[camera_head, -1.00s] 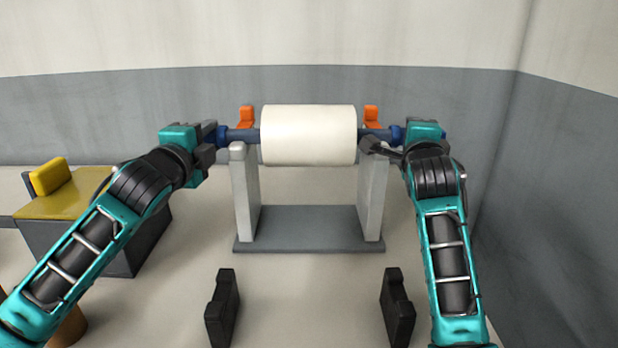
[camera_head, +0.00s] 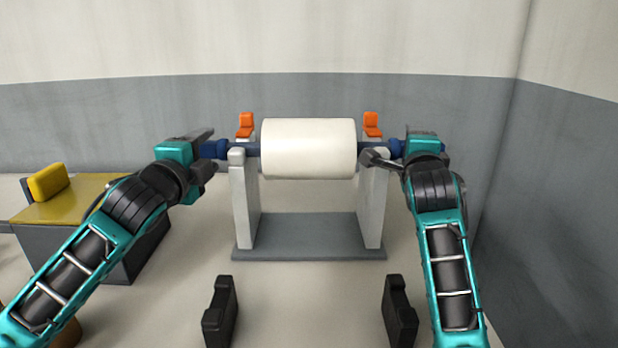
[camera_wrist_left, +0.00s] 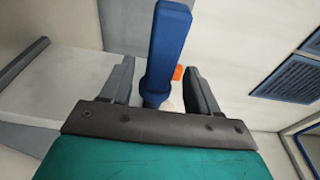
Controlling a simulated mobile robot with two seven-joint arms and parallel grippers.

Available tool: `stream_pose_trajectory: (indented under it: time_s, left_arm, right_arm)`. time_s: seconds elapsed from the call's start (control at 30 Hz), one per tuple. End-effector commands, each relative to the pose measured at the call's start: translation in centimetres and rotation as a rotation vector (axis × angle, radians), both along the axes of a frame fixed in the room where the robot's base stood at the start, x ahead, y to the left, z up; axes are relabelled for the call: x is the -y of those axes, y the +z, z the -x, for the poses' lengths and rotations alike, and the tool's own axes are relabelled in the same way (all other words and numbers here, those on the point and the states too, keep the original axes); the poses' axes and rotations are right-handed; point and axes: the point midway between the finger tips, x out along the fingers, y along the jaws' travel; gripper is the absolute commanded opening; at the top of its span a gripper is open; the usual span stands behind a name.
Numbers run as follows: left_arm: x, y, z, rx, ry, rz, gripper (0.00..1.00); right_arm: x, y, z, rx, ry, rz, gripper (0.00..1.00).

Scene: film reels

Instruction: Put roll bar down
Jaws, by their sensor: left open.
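The roll bar (camera_head: 253,150) carries a wide white roll (camera_head: 308,148) and lies level across the two grey uprights of the stand (camera_head: 243,205), at the slots by the orange latches (camera_head: 246,125). Its blue left end (camera_wrist_left: 168,45) shows between my left fingers in the left wrist view. My left gripper (camera_head: 205,152) is open around that end, with gaps on both sides of it. My right gripper (camera_head: 385,156) is at the bar's blue right end (camera_head: 396,147). One right finger shows beside the right upright; its grip is hidden.
A dark bench with a yellow top (camera_head: 75,207) stands at left. Two black notched blocks (camera_head: 220,312) (camera_head: 400,312) are in front of the stand. The floor between them is clear. Grey walls close off the back and right.

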Motion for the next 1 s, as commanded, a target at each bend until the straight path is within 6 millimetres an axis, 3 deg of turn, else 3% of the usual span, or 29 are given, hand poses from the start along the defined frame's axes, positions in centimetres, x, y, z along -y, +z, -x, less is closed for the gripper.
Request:
stream_pose_trajectory:
  time_s: [0.53,0.8,1.0]
  left_arm:
    - [-2.1,-0.1,8.9,-0.001,0.000,-0.001,0.61]
    - [-2.4,0.0,10.5,0.000,0.000,0.000,0.61]
    - [-2.4,0.0,10.6,0.000,0.000,0.000,0.61]
  right_arm:
    - [0.0,0.0,0.0,0.000,0.000,0.000,0.61]
    - [-0.1,0.0,0.2,0.000,0.001,-0.001,0.61]
    - [-0.6,-0.1,2.2,0.000,0.001,-0.003,0.61]
